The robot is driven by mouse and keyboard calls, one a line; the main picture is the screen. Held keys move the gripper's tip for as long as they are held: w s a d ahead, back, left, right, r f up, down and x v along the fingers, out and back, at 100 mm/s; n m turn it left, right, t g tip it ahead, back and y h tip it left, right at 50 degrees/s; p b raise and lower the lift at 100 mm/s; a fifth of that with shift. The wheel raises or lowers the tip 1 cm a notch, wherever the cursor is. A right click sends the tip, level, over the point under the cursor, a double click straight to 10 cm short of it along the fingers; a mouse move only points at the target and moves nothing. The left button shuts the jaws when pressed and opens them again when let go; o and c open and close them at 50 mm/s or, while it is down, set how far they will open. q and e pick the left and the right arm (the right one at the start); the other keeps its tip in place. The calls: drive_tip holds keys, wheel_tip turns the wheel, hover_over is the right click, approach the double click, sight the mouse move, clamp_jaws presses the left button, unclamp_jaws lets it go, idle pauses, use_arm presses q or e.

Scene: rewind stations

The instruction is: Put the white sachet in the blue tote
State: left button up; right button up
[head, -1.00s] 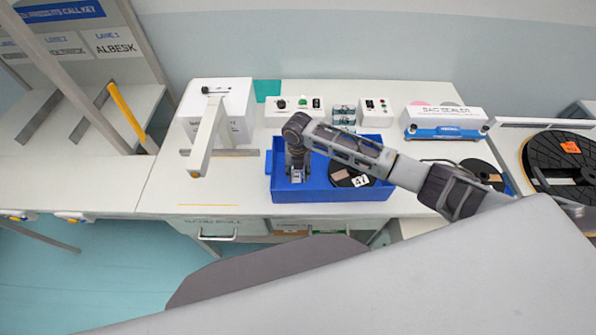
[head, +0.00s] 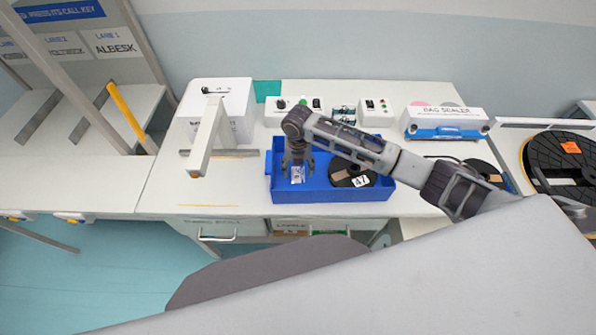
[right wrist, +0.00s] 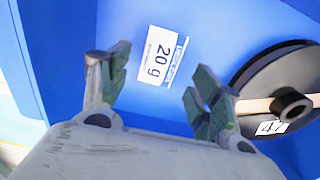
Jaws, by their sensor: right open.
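The blue tote (head: 330,196) stands on the white bench in the head view. The white sachet (head: 298,174) lies inside it, toward the left. In the right wrist view the sachet (right wrist: 162,56), printed "20 g", lies flat on the tote's blue floor (right wrist: 215,25). My right gripper (head: 298,163) is over the left part of the tote, above the sachet. In the right wrist view its fingers (right wrist: 150,90) are spread apart with nothing between them, and the sachet is beyond the tips. My left gripper is not in view.
A black reel (head: 352,174) with a "47" label lies in the tote's right part. A white device with an arm (head: 212,125) stands left of the tote. Control boxes (head: 375,110) stand behind it, and a bag sealer (head: 445,122) stands to the right.

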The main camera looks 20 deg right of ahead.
sight(298, 175)
wheel_tip(298, 175, up, 10)
drive_tip(key=b, duration=0.1)
drive_tip(key=shift+f, duration=0.25)
idle(0.9)
